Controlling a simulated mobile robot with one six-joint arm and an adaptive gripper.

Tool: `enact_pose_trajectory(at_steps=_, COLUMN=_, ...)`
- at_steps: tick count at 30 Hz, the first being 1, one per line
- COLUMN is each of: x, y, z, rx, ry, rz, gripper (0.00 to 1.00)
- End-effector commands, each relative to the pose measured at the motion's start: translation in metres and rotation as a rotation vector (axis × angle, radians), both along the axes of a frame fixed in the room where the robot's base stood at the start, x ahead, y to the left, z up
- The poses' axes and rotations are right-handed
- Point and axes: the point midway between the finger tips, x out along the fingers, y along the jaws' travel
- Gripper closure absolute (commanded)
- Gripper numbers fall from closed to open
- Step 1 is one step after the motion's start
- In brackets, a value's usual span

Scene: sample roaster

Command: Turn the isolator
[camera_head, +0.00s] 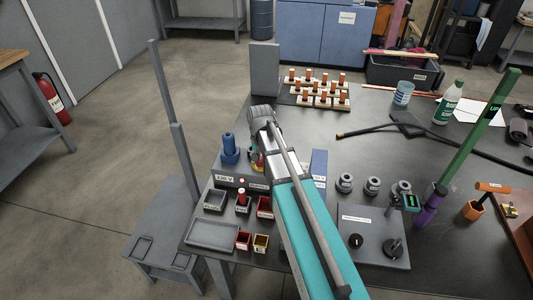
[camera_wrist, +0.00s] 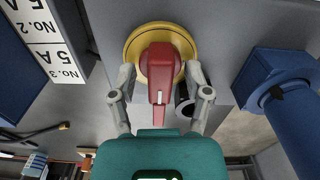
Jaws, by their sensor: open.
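The isolator (camera_wrist: 159,62) fills the upper middle of the wrist view. It has a red handle on a round yellow plate, and the handle's narrow end with a white mark points down in the picture, towards my palm. In the head view only a bit of its red and yellow (camera_head: 257,160) shows beside my arm. My gripper (camera_wrist: 160,82) is open, with one finger on each side of the red handle. The fingertips are close to the yellow plate; I cannot tell whether they touch it.
A blue connector (camera_wrist: 292,100) stands close on the right in the wrist view; it also shows in the head view (camera_head: 229,150) on the grey box (camera_head: 225,182). Small bins (camera_head: 243,240) lie in front. A labelled block (camera_wrist: 45,35) is at upper left.

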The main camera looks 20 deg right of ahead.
Motion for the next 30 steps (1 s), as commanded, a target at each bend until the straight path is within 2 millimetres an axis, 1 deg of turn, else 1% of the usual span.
enact_pose_trajectory(at_steps=30, x=0.0000, y=0.0000, z=0.0000, rx=0.000, ry=0.000, rz=0.650, gripper=0.37)
